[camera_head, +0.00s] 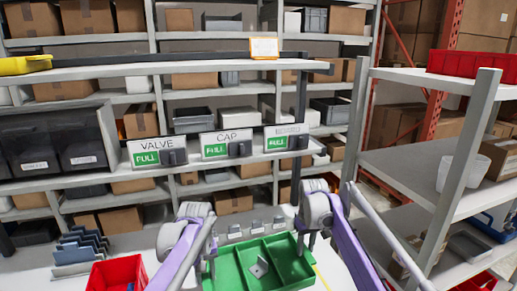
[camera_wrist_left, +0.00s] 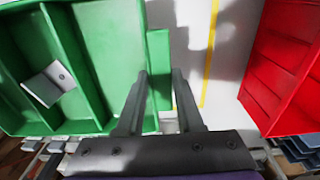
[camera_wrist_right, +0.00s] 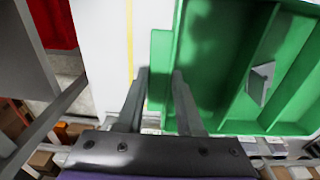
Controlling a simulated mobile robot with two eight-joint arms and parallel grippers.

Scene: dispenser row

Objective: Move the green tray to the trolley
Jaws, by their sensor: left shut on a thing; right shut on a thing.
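The green tray (camera_head: 226,277) lies on the white worktop at the bottom middle of the head view, with dividers and a small grey bracket (camera_head: 259,267) inside. My left gripper (camera_head: 211,262) is shut on the tray's left edge tab, which shows between its fingers in the left wrist view (camera_wrist_left: 158,60). My right gripper (camera_head: 305,243) is shut on the opposite tab, seen in the right wrist view (camera_wrist_right: 159,62). The grey shelved unit at the right, apparently the trolley (camera_head: 415,165), has a red bin (camera_head: 470,65) on its top shelf. My arms hide parts of the tray's sides.
A red bin (camera_head: 117,273) stands left of the tray, beside grey racks (camera_head: 80,250). Dispensers labelled valve (camera_head: 158,152) and cap (camera_head: 227,143), and a third, stand behind. The trolley's middle shelf has clear room at its left; a white tub (camera_head: 463,170) stands further right.

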